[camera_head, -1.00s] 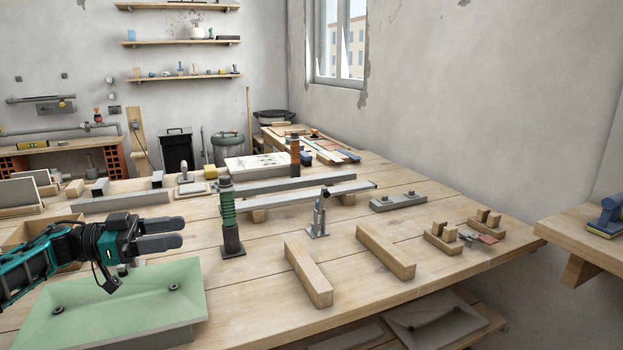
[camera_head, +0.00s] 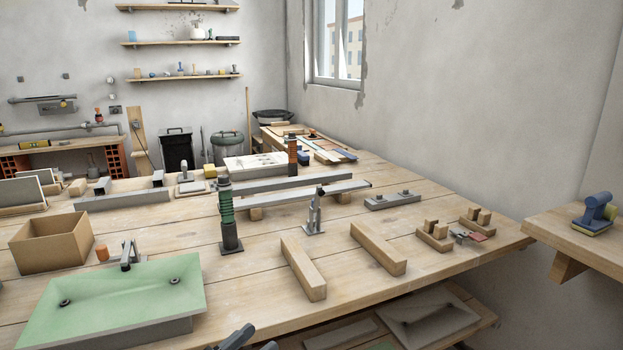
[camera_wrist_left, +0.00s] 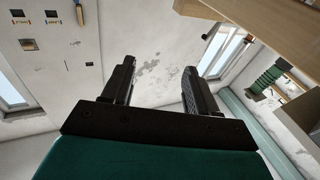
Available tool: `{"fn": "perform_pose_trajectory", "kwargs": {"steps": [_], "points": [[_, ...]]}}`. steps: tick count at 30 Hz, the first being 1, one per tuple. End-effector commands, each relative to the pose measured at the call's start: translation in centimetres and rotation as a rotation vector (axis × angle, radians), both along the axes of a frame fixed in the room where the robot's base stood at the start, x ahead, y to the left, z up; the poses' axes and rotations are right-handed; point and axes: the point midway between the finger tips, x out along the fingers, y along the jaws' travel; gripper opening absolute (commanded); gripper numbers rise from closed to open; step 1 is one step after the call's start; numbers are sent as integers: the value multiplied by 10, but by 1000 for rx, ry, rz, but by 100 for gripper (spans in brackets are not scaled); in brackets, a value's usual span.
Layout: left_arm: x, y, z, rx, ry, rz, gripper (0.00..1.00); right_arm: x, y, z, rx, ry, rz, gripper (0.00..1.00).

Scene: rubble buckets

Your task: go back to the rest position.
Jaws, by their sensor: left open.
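My left gripper (camera_head: 250,341) shows only as dark fingertips at the bottom edge of the head view, in front of the workbench (camera_head: 370,308) and below its near edge. In the left wrist view the same gripper (camera_wrist_left: 158,78) has its two black fingers apart, with nothing between them. Behind the fingers that view shows the pale wall (camera_wrist_left: 150,45) and window. The rest of my left arm is hidden from the head view. My right gripper is not in view.
A green basin (camera_head: 120,287) with a tap lies on the bench at left, with a cardboard box (camera_head: 52,250) behind it. A dark green post (camera_head: 228,215) and wooden blocks (camera_head: 303,268) stand further right. A lower shelf (camera_head: 345,335) shows under the bench.

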Motion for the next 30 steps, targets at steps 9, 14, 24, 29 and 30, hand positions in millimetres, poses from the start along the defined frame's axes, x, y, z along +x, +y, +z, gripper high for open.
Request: {"fn": "perform_pose_trajectory", "kwargs": {"steps": [9,14,24,29,30], "points": [[-98,21,-75,153,302,333,59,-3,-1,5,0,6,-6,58],[-155,46,-104,281,477,431,59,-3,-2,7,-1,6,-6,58],[-211,71,-125,417,636,479,59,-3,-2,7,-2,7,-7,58],[-211,71,-125,418,637,478,59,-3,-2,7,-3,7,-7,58],[-211,71,-125,418,637,477,59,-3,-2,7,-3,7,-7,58]]}}
